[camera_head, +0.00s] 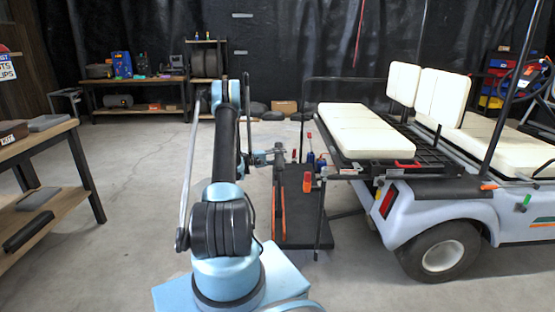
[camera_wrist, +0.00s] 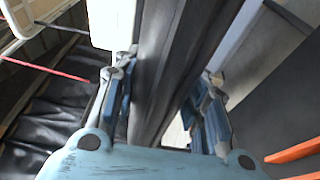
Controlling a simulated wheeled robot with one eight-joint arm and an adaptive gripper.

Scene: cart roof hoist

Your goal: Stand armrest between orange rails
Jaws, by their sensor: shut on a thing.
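My gripper (camera_head: 268,157) is at the end of my outstretched arm, near the back of the cart. In the wrist view, my gripper (camera_wrist: 165,100) has its fingers on both sides of a long dark bar, which I take to be the armrest (camera_wrist: 170,50); it is held between them. In the head view the armrest is small and hard to make out. Two orange rails (camera_wrist: 294,152) show at the lower right of the wrist view, apart from the bar. In the head view, an orange strip (camera_head: 283,212) runs along the dark rear platform (camera_head: 304,232), below my gripper.
The white cart (camera_head: 408,207) with cream seats (camera_head: 357,130) stands to the right, close to the platform. A wooden workbench (camera_head: 30,141) stands at left. The floor between is clear.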

